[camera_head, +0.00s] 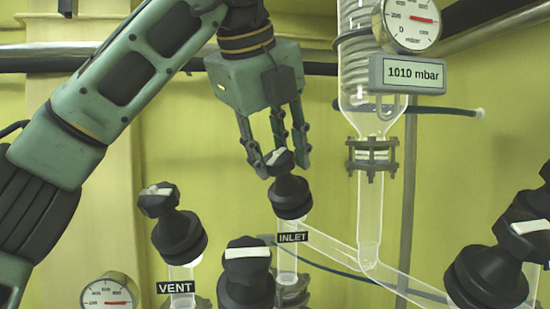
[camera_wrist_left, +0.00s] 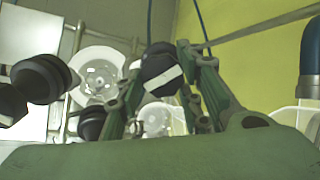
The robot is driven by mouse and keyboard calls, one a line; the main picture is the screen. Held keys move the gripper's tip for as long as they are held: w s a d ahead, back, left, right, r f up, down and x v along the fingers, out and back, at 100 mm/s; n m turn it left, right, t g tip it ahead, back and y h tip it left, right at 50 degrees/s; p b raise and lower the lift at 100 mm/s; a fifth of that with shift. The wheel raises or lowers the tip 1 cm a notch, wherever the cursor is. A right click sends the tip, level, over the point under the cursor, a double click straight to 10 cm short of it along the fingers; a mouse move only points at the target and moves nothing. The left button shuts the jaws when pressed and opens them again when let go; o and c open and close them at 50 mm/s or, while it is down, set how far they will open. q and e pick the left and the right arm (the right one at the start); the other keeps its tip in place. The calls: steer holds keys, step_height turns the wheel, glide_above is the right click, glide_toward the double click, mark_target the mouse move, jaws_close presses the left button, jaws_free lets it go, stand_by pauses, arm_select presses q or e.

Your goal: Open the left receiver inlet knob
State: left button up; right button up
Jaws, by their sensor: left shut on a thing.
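The inlet knob (camera_head: 289,190) is black with a white mark on its top and stands above the INLET label (camera_head: 292,237) on a clear glass tube. My left gripper (camera_head: 280,162) comes down from above, its green fingers shut around the top of this knob. In the left wrist view the knob top (camera_wrist_left: 160,70) with its white bar sits between the fingers (camera_wrist_left: 158,88). My right gripper is not in view.
The vent knob (camera_head: 175,222) stands to the left above its VENT label (camera_head: 176,287). Another black knob (camera_head: 246,275) is in front, and a large one (camera_head: 490,270) at right. A glass column (camera_head: 370,210) with a 1010 mbar display (camera_head: 407,74) stands right of the gripper.

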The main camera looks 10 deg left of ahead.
arm_select(q)
steer(key=n, duration=0.4)
steer(key=n+b, duration=0.1)
steer(key=shift+d+f+n+g, duration=0.1)
steer(key=shift+f+n+g, duration=0.15)
steer(key=shift+n+g, duration=0.15)
steer(key=n+g, duration=0.1)
steer(key=n, duration=0.4)
steer(key=shift+d+y, duration=0.1)
steer(key=shift+y, duration=0.2)
steer(key=n, duration=0.5)
steer(key=shift+w+d+g, duration=0.1)
steer(key=shift+g, duration=0.3)
steer(key=shift+n+h+b, duration=0.5)
steer(key=shift+n+b, duration=0.45)
steer(key=shift+n, duration=1.25)
steer(key=o, duration=1.1)
steer(key=shift+w+r, duration=0.1)
steer(key=shift+r, duration=0.05)
steer(key=shift+r, duration=0.1)
